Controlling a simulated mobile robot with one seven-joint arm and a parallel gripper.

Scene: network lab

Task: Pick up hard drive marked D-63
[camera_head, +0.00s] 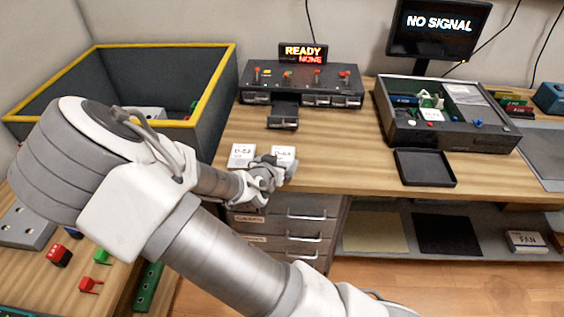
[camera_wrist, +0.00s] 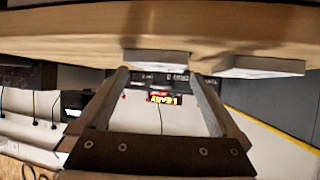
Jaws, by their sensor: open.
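Two white hard drives lie near the front edge of the wooden bench. The right one (camera_head: 284,153) has a small label that looks like D-6 and a last digit too small to be sure of. The left one (camera_head: 242,152) has a label that seems to begin with D-5. My gripper (camera_head: 284,168) is open at the bench edge, close to the right drive. In the wrist view, which is upside down, my open fingers (camera_wrist: 158,78) are on either side of one drive (camera_wrist: 157,61), seen edge-on. Contact cannot be told. The other drive (camera_wrist: 262,67) is off to the right.
A drive dock (camera_head: 300,85) with a READY sign stands behind the drives. A yellow-rimmed bin (camera_head: 215,85) is at the left. An open equipment case (camera_head: 450,138) and a black tray (camera_head: 425,168) are to the right. Drawers (camera_head: 305,237) sit below the bench edge.

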